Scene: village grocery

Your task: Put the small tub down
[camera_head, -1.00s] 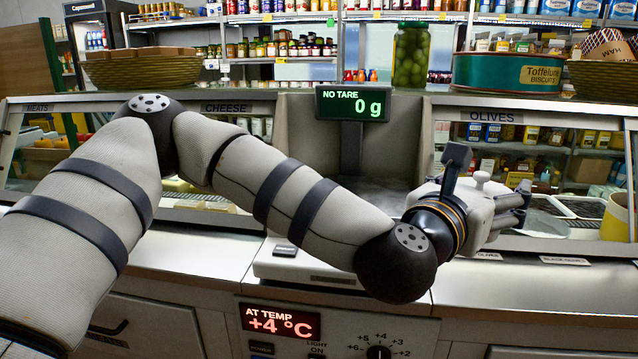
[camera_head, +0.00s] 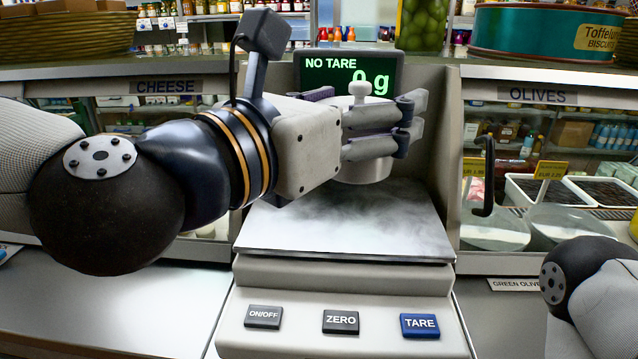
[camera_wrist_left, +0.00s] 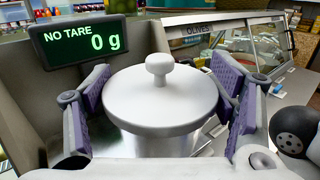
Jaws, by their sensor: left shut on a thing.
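The small tub is a round metal tub with a white lid and a knob. It shows large in the left wrist view (camera_wrist_left: 160,100), upright between the purple finger pads. In the head view the tub (camera_head: 362,170) is partly hidden behind the fingers. My left gripper (camera_head: 385,130) is shut on it and holds it above the scale's metal plate (camera_head: 345,230). The scale's display (camera_head: 347,76) reads NO TARE and 0 g. My right gripper is out of view; only part of my right arm shows at the lower right.
The scale has ON/OFF, ZERO and TARE (camera_head: 420,325) buttons at its front. A jar of green olives (camera_head: 421,24) and a green biscuit tin (camera_head: 540,27) stand on the ledge above. Olive trays (camera_head: 560,192) lie to the right. The plate is clear.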

